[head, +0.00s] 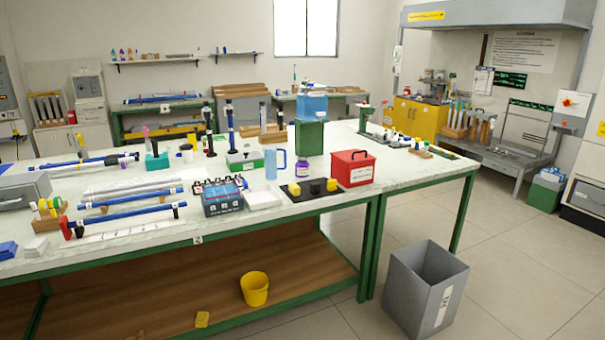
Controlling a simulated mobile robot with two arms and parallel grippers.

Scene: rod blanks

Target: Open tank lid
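Neither of my grippers is in view. No thing in view is clearly marked as the tank. A tall dark green box (309,138) stands on the work table, with a blue block or container (312,106) on top of it. I cannot tell whether the blue part is a lid. A red box (352,167) with a dark handle on its shut top stands to its right, nearer the table's front edge.
The long table (330,196) holds blue rods (130,197), a clear jug (275,163), a purple-labelled jar (302,168) and a black tray (311,191) with yellow pieces. A grey bin (424,287) stands on the floor in front. Floor (515,235) to the right is clear.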

